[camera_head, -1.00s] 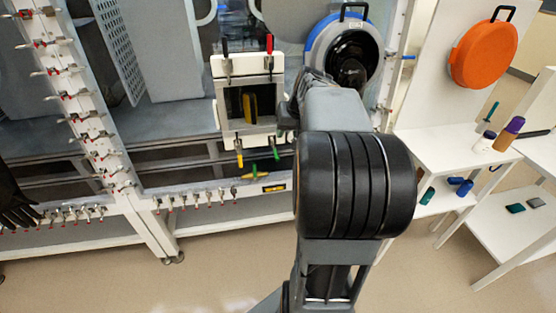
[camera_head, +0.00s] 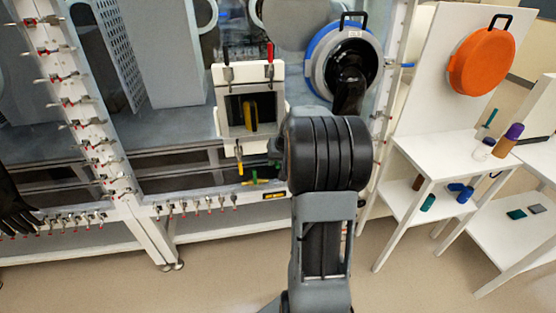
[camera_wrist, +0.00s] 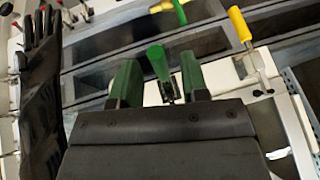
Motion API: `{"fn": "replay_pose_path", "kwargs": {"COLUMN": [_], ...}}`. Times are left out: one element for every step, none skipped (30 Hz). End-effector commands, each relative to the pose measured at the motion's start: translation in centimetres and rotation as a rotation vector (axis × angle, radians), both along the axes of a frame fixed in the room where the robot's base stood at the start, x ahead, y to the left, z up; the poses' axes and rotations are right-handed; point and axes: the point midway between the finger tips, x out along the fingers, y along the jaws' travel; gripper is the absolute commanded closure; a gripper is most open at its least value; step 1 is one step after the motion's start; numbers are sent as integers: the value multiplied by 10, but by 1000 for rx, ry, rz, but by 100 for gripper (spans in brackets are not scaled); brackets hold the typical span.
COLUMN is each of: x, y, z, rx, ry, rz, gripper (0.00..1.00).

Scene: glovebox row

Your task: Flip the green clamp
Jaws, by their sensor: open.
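In the wrist view the green clamp handle (camera_wrist: 156,60) stands between the two dark green fingers of my gripper (camera_wrist: 160,66). The gripper is open, with a finger on each side of the handle and gaps visible. In the head view my arm covers most of my gripper, and I cannot tell the clamp clearly there.
A yellow-handled clamp (camera_wrist: 241,27) is close by on the right in the wrist view. The white port frame (camera_head: 220,115) carries a black (camera_head: 226,56) and a red handle (camera_head: 270,52). A black glove (camera_wrist: 40,95) hangs at left. Shelves (camera_head: 440,158) stand right.

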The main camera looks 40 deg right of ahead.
Motion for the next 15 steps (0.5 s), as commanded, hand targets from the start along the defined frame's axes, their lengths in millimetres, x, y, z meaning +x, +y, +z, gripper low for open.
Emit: {"fn": "replay_pose_path", "kwargs": {"x": [0, 0, 0, 0, 0, 0, 0, 0, 0, 0, 0, 0, 0, 0, 0], "y": [0, 0, 0, 0, 0, 0, 0, 0, 0, 0, 0, 0, 0, 0, 0], "z": [-1, -1, -1, -1, -1, -1, -1, -1, -1, -1, 0, 0, 0, 0, 0], "rx": [0, 0, 0, 0, 0, 0, 0, 0, 0, 0, 0, 0, 0, 0, 0], "ry": [0, 0, 0, 0, 0, 0, 0, 0, 0, 0, 0, 0, 0, 0, 0], "rz": [0, 0, 0, 0, 0, 0, 0, 1, 0, 0, 1, 0, 1, 1, 1], "gripper": [59, 59, 59, 59, 59, 59, 59, 60, 64, 66, 69, 73, 76, 79, 83]}}
